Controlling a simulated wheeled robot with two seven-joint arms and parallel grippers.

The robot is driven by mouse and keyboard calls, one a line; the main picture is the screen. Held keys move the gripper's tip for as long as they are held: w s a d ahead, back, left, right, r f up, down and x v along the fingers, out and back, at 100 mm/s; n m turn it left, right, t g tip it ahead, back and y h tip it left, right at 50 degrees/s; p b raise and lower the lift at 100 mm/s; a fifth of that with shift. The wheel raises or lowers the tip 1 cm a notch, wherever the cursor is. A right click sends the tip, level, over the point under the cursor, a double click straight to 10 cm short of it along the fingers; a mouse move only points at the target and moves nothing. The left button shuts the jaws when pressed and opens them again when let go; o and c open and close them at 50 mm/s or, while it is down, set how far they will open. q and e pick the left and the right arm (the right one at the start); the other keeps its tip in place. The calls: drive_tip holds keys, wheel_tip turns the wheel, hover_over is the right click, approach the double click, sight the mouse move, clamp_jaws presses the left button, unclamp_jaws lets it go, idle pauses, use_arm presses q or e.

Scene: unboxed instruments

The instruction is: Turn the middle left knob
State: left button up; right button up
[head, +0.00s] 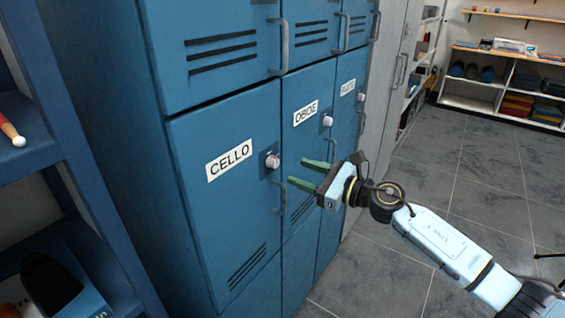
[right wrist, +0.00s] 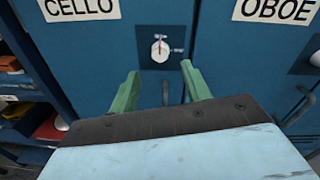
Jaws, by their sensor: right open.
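The middle left knob (head: 272,162) is a small round pale knob on a dark plate, on the blue CELLO locker door (head: 222,205). In the right wrist view the knob (right wrist: 160,49) shows face-on with a red mark, just beyond and between my fingertips. My right gripper (head: 303,172) is open and empty, its two green fingers pointing toward the CELLO door from the right. In the right wrist view the gripper (right wrist: 160,78) shows its fingers apart, with none touching the knob. My left gripper is not in view.
Knobs on the OBOE door (head: 327,120) and the door right of it (head: 361,97) sit nearby. A bar handle (head: 281,196) is just below the CELLO knob. Blue shelves (head: 25,165) stand at left. Grey tiled floor (head: 450,190) is open at right.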

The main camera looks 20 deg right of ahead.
sight(277, 164)
drive_tip(key=x, duration=0.5)
drive_tip(key=shift+w+a, duration=0.45)
drive_tip(key=shift+w, duration=0.1)
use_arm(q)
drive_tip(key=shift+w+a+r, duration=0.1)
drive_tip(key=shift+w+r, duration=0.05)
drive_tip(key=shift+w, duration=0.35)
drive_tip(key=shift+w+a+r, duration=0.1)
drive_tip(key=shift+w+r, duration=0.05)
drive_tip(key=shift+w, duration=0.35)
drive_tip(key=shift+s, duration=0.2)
use_arm(e)
drive_tip(key=shift+c, duration=0.2)
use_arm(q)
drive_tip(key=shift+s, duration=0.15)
use_arm(e)
drive_tip(key=c, duration=1)
